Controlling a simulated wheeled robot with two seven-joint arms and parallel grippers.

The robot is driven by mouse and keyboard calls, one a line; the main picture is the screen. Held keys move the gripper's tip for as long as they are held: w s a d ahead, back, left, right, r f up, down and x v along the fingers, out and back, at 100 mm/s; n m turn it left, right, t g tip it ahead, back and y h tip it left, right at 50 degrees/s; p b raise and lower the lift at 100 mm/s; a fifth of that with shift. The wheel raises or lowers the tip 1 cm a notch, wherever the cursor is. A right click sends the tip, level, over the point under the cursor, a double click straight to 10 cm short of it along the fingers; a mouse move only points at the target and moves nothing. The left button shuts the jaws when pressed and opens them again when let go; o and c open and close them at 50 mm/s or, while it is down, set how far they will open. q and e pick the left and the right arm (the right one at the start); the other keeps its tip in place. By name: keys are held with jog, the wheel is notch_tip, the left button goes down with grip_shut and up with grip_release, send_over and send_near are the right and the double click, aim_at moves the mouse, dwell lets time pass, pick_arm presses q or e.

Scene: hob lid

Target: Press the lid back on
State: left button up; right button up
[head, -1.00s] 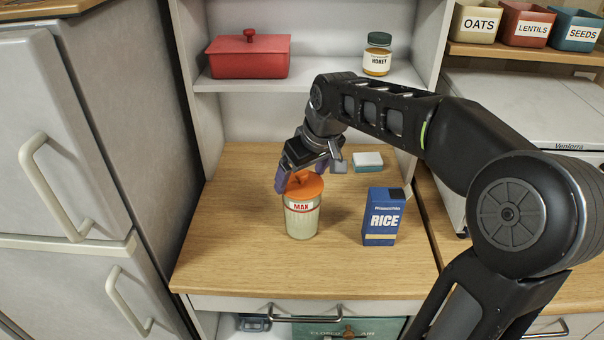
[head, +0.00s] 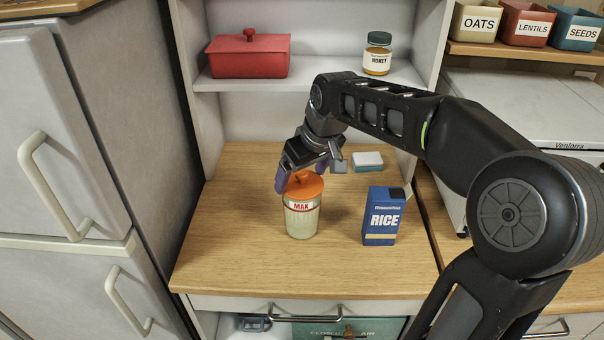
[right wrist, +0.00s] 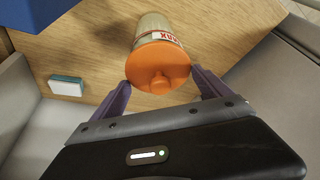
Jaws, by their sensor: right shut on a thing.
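A pale jar (head: 302,222) with a red-lettered "MAX" label stands upright on the wooden counter. An orange round lid (head: 308,188) with a centre knob is over its mouth; whether it is fully seated I cannot tell. The jar (right wrist: 155,25) shows beyond the lid there. My left gripper is not in view.
A blue rice box (head: 381,222) stands right of the jar, with a blue and white sponge (head: 368,161) behind it. A red lidded dish (head: 248,60) and a honey jar (head: 377,58) sit on the shelf above. The counter's front left (head: 225,255) is clear.

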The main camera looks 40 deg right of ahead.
dwell(0.3)
jog(key=o, duration=1.1)
jog(key=shift+r, duration=0.1)
jog(key=shift+r+p, duration=2.65)
jog(key=shift+r, duration=0.75)
grip_shut()
